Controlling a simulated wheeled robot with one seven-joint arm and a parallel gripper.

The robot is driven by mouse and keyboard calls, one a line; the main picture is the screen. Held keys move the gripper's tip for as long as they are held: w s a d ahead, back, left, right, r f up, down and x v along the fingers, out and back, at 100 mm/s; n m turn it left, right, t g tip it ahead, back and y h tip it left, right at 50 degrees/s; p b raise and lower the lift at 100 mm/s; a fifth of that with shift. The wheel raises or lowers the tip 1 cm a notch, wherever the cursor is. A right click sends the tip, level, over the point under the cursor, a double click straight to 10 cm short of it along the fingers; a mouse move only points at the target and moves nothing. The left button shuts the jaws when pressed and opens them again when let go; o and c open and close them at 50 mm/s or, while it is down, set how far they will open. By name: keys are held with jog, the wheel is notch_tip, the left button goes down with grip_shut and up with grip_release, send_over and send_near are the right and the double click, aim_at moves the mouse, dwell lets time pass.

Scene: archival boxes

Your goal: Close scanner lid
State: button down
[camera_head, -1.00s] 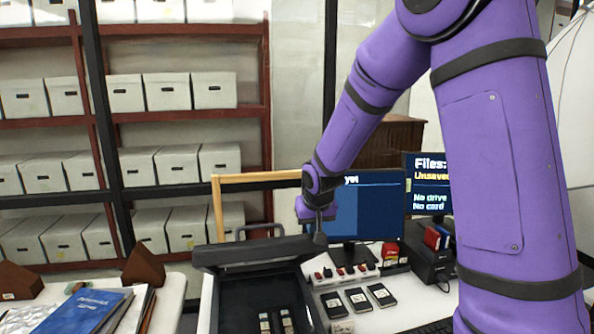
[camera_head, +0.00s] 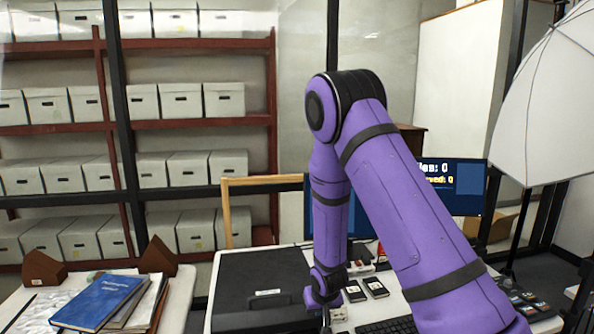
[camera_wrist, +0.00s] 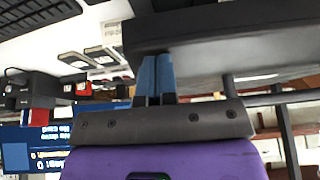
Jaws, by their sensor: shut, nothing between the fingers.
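The scanner (camera_head: 262,280) is a flat black case on the white table in the head view. My gripper (camera_head: 328,312) is low at the lid's right front side, mostly hidden behind my own arm and cut by the frame bottom. In the wrist view my gripper (camera_wrist: 155,72) has its two blue fingers together and empty. They are right at the dark edge of the scanner (camera_wrist: 230,32); I cannot tell whether they touch it.
Small dark drives (camera_head: 376,287) lie on the table right of the scanner, near a keyboard (camera_head: 388,326). Monitors (camera_head: 455,185) stand behind. A side table at left holds a blue book (camera_head: 100,302) and papers. Shelves of boxes line the back.

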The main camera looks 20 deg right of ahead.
aim_at(320, 323)
jog(key=shift+s+a+f, duration=0.1)
jog(key=shift+s+f, duration=0.15)
jog(key=shift+f, duration=0.9)
jog(key=shift+s+f, duration=0.2)
jog(key=shift+f, duration=0.95)
